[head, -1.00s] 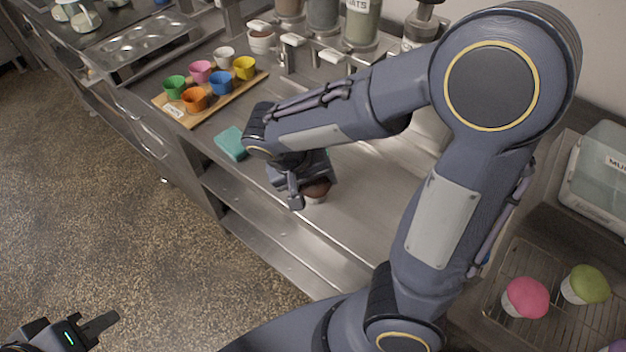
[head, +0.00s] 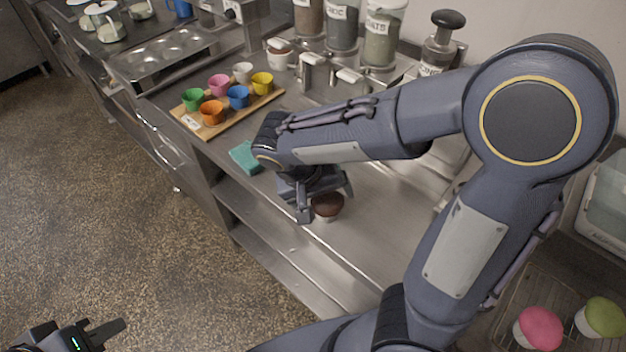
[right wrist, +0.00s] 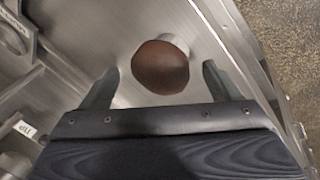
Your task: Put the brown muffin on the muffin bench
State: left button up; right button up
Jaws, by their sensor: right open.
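The brown muffin (head: 328,206), a dark dome in a pale cup, stands on the steel counter near its front edge. In the right wrist view the muffin (right wrist: 160,67) lies just beyond and between the fingertips, with a gap on both sides. My right gripper (head: 322,203) is open and close beside the muffin; its spread fingers show in the right wrist view (right wrist: 159,82). My left gripper (head: 105,332) is at the lower left over the floor, cut by the frame; its opening is unclear. I cannot tell which surface is the muffin bench.
A wire rack (head: 560,307) with a pink muffin (head: 538,328) and a green muffin (head: 603,317) is at lower right. A teal sponge (head: 245,157) and a wooden board (head: 268,99) with several coloured cups lie left of my right gripper. Taps and jars stand behind.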

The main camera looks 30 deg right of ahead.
jog(key=v, duration=1)
jog(key=s+d+f+n+t+y, duration=0.1)
jog(key=s+d+t+y, duration=0.1)
jog(key=s+y, duration=0.2)
jog(key=s+d+f+t+y, duration=0.2)
jog(key=s+t+y, duration=0.1)
jog(key=s, duration=0.4)
jog(key=shift+f+n+y, duration=0.35)
jog(key=shift+n+y, duration=0.05)
jog(key=shift+y, duration=0.2)
jog(key=shift+s, duration=0.2)
